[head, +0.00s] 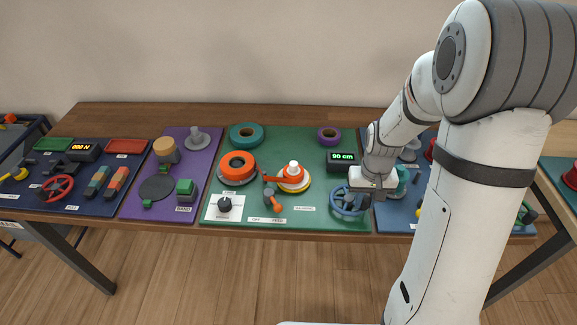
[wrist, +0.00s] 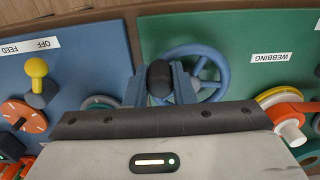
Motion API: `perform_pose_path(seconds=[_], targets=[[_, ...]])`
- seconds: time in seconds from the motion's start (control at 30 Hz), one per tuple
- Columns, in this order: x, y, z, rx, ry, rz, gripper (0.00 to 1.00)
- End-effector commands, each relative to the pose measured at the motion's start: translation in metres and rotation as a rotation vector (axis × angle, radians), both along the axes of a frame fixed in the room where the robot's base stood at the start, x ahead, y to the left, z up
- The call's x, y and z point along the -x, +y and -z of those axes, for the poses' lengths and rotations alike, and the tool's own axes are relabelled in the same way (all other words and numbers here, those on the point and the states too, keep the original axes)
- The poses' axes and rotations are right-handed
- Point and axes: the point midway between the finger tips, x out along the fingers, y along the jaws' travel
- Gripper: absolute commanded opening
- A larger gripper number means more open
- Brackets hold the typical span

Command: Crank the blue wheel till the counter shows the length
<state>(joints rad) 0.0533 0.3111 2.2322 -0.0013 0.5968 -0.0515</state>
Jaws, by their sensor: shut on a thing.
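The blue wheel (head: 345,206) lies at the front right of the green mat (head: 310,218), and it also shows in the wrist view (wrist: 212,88). In the wrist view my gripper (wrist: 159,84) is shut on the wheel's dark crank knob (wrist: 159,75), at the rim's left side there. In the head view my gripper (head: 367,192) is at the wheel's right side, hiding part of it. The counter (head: 343,157) behind the wheel reads "90 cm".
A yellow-knobbed lever (wrist: 37,75) stands on the neighbouring blue mat. My arm hides much of that mat.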

Motion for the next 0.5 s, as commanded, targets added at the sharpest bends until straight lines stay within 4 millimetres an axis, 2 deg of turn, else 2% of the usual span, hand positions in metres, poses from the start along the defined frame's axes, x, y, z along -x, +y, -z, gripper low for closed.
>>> perform_pose_path(seconds=[0.07,0.2,0.5], targets=[[0.009,0.009,0.001,-0.001,0.004,-0.004,0.00],[0.015,0.022,0.001,-0.001,0.005,-0.003,0.00],[0.015,0.021,-0.003,-0.001,0.009,-0.002,0.00]])
